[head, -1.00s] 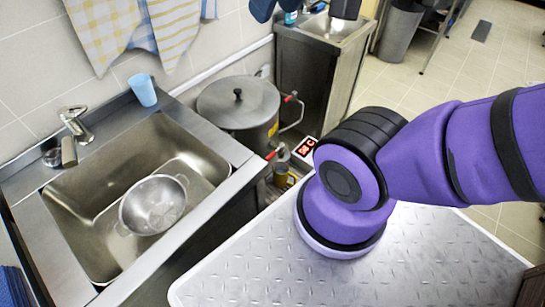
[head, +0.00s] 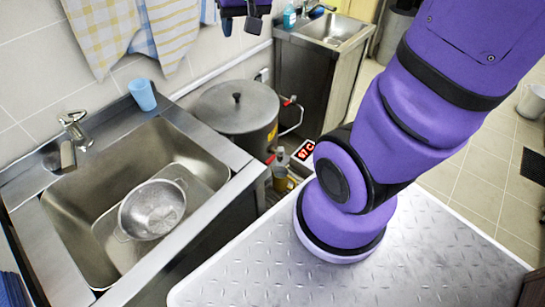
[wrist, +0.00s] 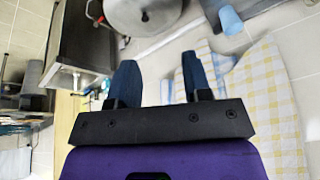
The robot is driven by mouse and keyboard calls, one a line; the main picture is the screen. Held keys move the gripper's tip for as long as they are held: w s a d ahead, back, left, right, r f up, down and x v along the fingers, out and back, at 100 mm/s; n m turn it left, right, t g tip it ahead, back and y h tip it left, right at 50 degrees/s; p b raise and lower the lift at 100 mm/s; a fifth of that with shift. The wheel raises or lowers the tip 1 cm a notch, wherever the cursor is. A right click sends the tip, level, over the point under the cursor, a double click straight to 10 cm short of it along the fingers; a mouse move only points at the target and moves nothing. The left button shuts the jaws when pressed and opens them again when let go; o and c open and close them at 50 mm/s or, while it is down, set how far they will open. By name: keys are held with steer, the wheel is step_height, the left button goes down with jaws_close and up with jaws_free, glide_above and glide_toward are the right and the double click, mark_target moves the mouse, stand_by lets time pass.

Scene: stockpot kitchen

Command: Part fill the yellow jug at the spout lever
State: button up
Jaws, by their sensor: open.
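My gripper (head: 240,24) is at the top of the head view, high in front of the tiled wall and well apart from the jug. In the wrist view my gripper (wrist: 158,78) is open and empty. The stockpot lid (wrist: 145,14) shows there at the top; the jug and lever are not seen.
A sink (head: 75,200) with a colander (head: 152,208) is at left. A blue cup (head: 142,95) stands on its rim. Checked towels (head: 105,30) hang behind. A red-digit display (head: 303,151) sits right of the jug. My arm crosses above a bare metal-plate top (head: 240,270).

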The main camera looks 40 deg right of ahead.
steer(key=w+d+f+m, duration=0.2)
steer(key=w+d+f, duration=0.15)
steer(key=f, duration=0.25)
steer(key=w+d+f+m, duration=0.1)
steer(key=w+d+f, duration=0.1)
steer(key=w+f, duration=0.25)
steer(key=m+g, duration=0.2)
steer(key=m, duration=0.4)
glide_above(272, 157)
steer(key=w, duration=0.2)
step_height(272, 157, down, 26)
steer(key=f+m, duration=0.1)
steer(key=f, duration=0.6)
steer(key=s+f+m, duration=0.1)
steer(key=f, duration=0.7)
steer(key=s+f+m, duration=0.1)
steer(key=f, duration=0.7)
steer(key=shift+s+m+y, duration=0.15)
steer(key=shift+m+y, duration=0.15)
steer(key=shift+y, duration=0.1)
jaws_close()
